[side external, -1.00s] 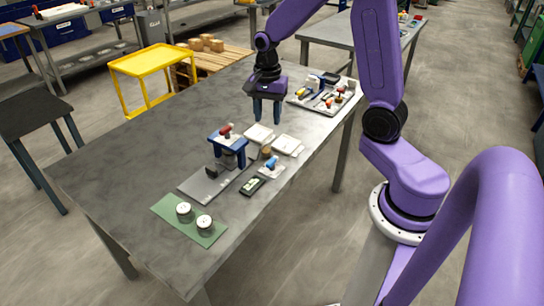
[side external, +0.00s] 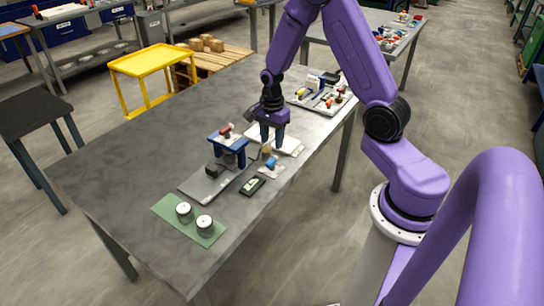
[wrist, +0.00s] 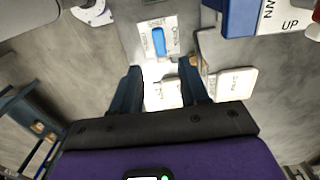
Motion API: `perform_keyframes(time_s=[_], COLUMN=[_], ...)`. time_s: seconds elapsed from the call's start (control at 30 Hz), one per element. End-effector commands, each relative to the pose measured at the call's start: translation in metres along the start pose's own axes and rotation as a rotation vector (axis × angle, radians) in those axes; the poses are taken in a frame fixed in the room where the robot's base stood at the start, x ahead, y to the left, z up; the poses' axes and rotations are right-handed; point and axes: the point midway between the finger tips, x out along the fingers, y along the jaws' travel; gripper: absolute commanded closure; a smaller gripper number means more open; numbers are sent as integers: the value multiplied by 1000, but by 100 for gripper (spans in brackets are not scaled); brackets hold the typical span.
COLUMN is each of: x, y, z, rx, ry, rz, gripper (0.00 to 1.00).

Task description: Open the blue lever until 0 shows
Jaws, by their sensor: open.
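The blue lever (side external: 271,162) sits on a small white plate (side external: 268,173) near the table's front edge. In the wrist view the blue lever (wrist: 159,41) lies between printed labels on its plate, too blurred to read surely. My gripper (side external: 271,143) is open and empty above the white trays, just behind the lever in the side view. In the wrist view the lever is beyond the fingertips (wrist: 160,68), roughly centred between them, and not touched. A small dark box with a pale display (side external: 252,184) lies beside the lever plate; its reading is too small to tell.
A blue press (side external: 229,149) with a red handle stands left of the lever. White trays (side external: 289,147) lie under my gripper. A green mat (side external: 165,209) holds two white-topped round pieces. A tray of tools (side external: 308,101) lies at the back. The left of the table is clear.

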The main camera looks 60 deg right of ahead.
Motion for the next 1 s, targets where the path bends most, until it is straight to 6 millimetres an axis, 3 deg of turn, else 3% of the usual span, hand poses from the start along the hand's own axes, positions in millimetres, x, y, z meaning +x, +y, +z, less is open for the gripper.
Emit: perform_keyframes(time_s=[0.3, 0.5, 0.97, 1.0], x=[48, 68, 75, 75], y=[1, 0, 0, 0], z=[0, 0, 0, 0], rx=[-1, -1, -1, -1], ry=[-1, 0, 0, 0], rz=[3, 1, -1, -1], gripper=[55, 55, 55, 68])
